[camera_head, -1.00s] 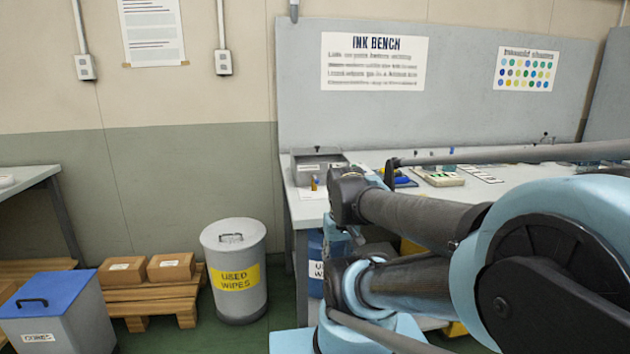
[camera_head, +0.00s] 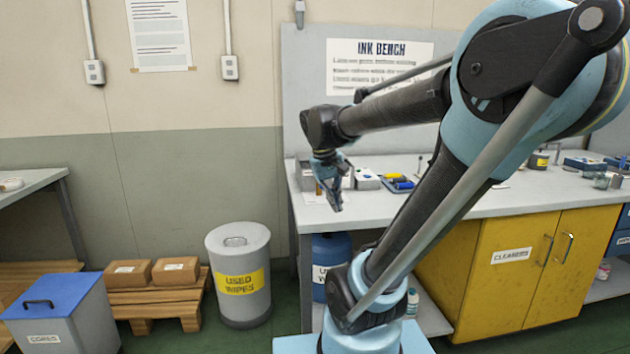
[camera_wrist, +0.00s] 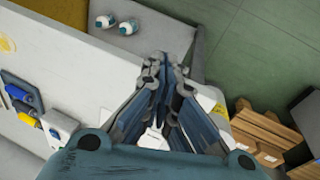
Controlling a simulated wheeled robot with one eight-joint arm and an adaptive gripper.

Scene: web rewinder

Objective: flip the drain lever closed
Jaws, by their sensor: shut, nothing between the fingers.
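My gripper (camera_head: 335,202) hangs pointing down at the left end of the ink bench (camera_head: 470,203), in front of the small items there. It also shows in the wrist view (camera_wrist: 165,62), with its fingers together and nothing held. I cannot make out a drain lever for certain in either view. A pale shape shows low between the finger links in the wrist view, but I cannot tell what it is. A grey box (camera_head: 303,178) on the bench is partly hidden behind my gripper.
A blue tray with rollers (camera_head: 400,184) and a small pale box (camera_head: 366,179) stand on the bench. A blue drum (camera_head: 330,262) stands below. The used wipes bin (camera_head: 240,305) and a pallet with cartons (camera_head: 165,308) are to the left. Yellow cabinet doors (camera_head: 510,270) are to the right.

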